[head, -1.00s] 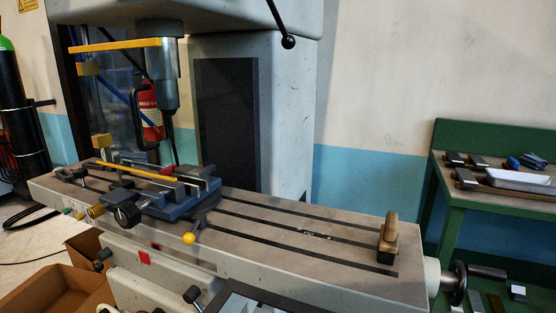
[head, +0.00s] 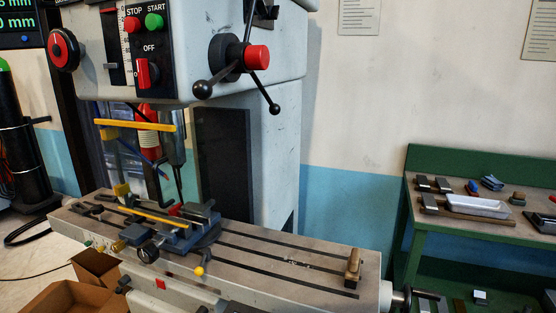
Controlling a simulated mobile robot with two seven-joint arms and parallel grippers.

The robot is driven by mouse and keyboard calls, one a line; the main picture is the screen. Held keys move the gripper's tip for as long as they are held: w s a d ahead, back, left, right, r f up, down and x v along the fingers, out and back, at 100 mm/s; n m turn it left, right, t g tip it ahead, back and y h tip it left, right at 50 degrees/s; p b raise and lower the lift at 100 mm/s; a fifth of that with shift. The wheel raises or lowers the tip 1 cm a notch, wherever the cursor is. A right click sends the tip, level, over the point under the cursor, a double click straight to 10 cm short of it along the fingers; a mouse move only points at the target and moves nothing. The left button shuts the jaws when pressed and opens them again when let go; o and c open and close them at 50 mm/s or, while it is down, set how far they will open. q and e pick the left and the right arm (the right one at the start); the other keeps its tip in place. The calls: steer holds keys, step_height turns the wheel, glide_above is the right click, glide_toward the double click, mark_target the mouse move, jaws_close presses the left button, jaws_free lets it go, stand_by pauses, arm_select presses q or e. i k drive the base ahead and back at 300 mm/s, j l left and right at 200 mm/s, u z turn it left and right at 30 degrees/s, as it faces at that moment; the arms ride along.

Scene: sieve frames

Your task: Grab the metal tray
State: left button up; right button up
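A shallow, light grey-white tray (head: 478,206) lies on the green workbench (head: 440,228) at the right of the head view. It looks like the metal tray, though I cannot tell its material for sure. Its whole outline shows, with small blocks and tools around it. Neither of my grippers is in view.
A large milling machine (head: 215,130) fills the middle, its long table (head: 290,255) carrying a blue vise (head: 180,238) and a wood-handled brush (head: 353,268). Cardboard boxes (head: 75,298) stand at the lower left. A black handwheel (head: 399,300) sticks out towards the bench.

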mark_target(492, 208)
steer(key=z, duration=1.4)
steer(key=i+l+u, duration=0.15)
steer(key=u, duration=0.25)
steer(key=i+l+u, duration=0.15)
steer(key=u, duration=0.2)
steer(key=i+l+u, duration=0.1)
steer(key=l, duration=0.2)
steer(key=i+l+u, duration=0.15)
steer(key=l, duration=0.15)
steer(key=l+u, duration=0.1)
steer(key=l, duration=0.25)
steer(key=i+l, duration=0.15)
steer(key=l, duration=0.3)
steer(key=i+l, duration=0.1)
steer(key=l, duration=0.35)
steer(key=i+l+u, duration=0.1)
steer(key=l, duration=0.3)
steer(key=i+l, duration=0.2)
steer(key=l, duration=0.3)
steer(key=i+l+u, duration=0.1)
steer(key=l, duration=0.3)
steer(key=i+l, duration=0.1)
steer(key=l, duration=0.4)
